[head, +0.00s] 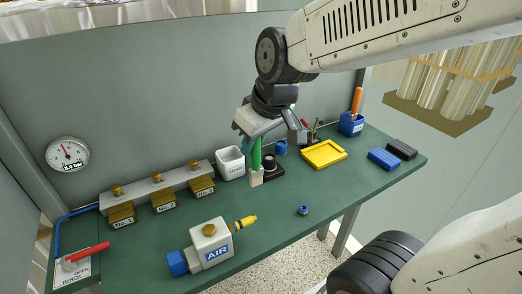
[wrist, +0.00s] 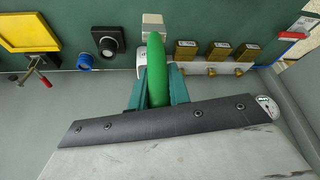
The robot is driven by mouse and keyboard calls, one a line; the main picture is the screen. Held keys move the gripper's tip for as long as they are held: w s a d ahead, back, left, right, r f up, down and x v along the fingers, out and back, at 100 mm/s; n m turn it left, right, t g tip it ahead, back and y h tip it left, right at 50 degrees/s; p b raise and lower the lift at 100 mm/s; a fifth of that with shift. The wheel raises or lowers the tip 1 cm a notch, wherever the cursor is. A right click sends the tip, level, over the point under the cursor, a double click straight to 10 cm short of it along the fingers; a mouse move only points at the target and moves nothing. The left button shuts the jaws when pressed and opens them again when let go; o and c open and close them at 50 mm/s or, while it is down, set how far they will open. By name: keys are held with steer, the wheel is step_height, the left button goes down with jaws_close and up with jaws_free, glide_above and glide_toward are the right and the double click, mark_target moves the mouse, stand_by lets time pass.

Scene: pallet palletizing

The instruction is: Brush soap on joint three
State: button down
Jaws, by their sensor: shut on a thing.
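My gripper (head: 258,138) is shut on a brush with a green handle (wrist: 158,72) and a pale head (head: 256,178). The brush hangs head down over the bench, in front and to the right of the white soap cup (head: 230,163). In the wrist view the handle partly hides the cup (wrist: 141,62). The brass joint No. 3 (head: 202,188) is the right-hand one of three on a grey rail, left of the cup; it also shows in the wrist view (wrist: 186,48). The brush is apart from it. Whether the head touches the bench is unclear.
Joints No. 2 (head: 163,203) and No. 1 (head: 122,216) stand further left. A black-based knob (head: 270,165) is close right of the brush. A yellow tray (head: 323,154) lies further right. The AIR valve (head: 211,243) stands in front. A gauge (head: 68,154) hangs on the wall.

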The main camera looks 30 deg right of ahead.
steer(key=w+r, duration=0.1)
steer(key=w, duration=1.5)
steer(key=shift+s+f, duration=0.1)
steer(key=shift+f, duration=2.65)
steer(key=shift+f, duration=0.65)
steer(key=shift+r, duration=0.15)
steer(key=shift+r, duration=3.45)
